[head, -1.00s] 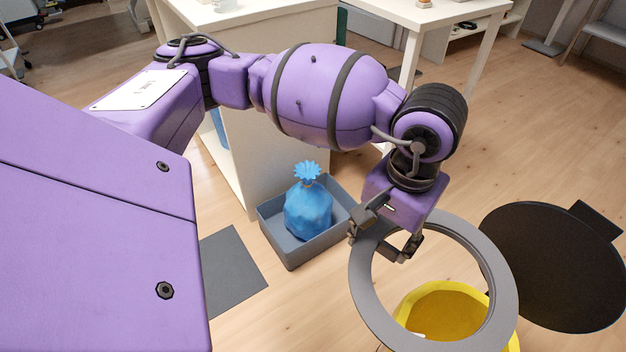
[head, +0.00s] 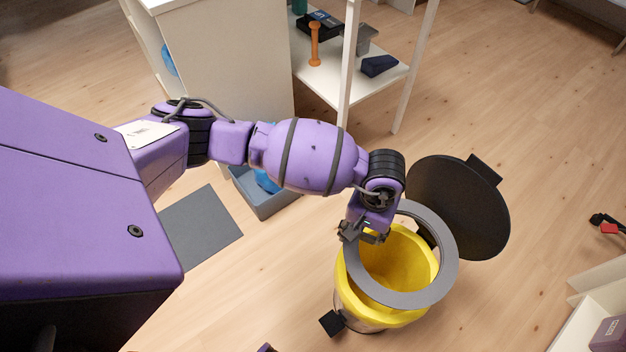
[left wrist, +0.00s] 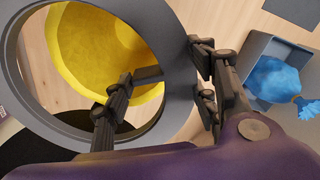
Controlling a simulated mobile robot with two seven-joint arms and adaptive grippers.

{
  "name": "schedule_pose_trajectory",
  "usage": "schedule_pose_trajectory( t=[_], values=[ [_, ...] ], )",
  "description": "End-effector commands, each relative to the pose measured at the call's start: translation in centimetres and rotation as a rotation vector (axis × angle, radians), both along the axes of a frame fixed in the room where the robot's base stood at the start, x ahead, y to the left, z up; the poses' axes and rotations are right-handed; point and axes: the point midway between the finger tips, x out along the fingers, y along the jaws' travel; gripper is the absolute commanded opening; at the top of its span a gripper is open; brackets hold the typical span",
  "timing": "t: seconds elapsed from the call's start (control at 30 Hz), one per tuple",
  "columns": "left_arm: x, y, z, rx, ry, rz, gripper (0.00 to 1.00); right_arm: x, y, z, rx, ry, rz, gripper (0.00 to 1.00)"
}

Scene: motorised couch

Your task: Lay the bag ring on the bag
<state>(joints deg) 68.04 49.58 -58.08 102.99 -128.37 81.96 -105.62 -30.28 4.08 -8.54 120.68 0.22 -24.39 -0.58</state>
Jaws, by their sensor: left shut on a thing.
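My left gripper (head: 364,232) is shut on the grey bag ring (head: 447,272) at the ring's rim. The left wrist view shows the gripper's fingers (left wrist: 160,100) on the ring's band (left wrist: 180,95). The ring is held over the open bin, and the yellow bag (head: 402,256) lines the bin and shows through the ring's opening. It also shows in the left wrist view (left wrist: 75,60). The ring overlaps the bag's rim in the head view; whether they touch I cannot tell. My right gripper is not in view.
The bin's black lid (head: 462,205) stands open behind, its pedal (head: 333,323) in front. A grey tray (head: 262,196) with a blue tied bag (left wrist: 272,78) is left of the bin, beside a flat dark mat (head: 200,228).

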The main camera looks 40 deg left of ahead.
Motion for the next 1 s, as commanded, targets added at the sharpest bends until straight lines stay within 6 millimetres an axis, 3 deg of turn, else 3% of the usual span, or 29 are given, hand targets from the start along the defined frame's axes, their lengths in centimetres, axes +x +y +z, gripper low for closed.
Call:
schedule_pose_trajectory(
  t=[0.03, 0.2, 0.67, 1.0],
  values=[
    [-0.3, -0.2, -0.7, -0.001, -0.001, 0.005, 0.26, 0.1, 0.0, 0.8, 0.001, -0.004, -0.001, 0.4],
    [-1.0, -0.5, -2.8, -0.003, -0.004, 0.008, 0.26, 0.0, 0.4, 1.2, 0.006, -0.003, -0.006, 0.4],
    [-0.8, -0.4, -2.9, -0.008, -0.012, -0.001, 0.26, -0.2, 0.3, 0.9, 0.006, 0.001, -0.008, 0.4],
    [-0.9, -0.4, -5.3, -0.009, -0.01, 0.0, 0.26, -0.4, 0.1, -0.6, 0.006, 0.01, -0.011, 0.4]
  ],
)
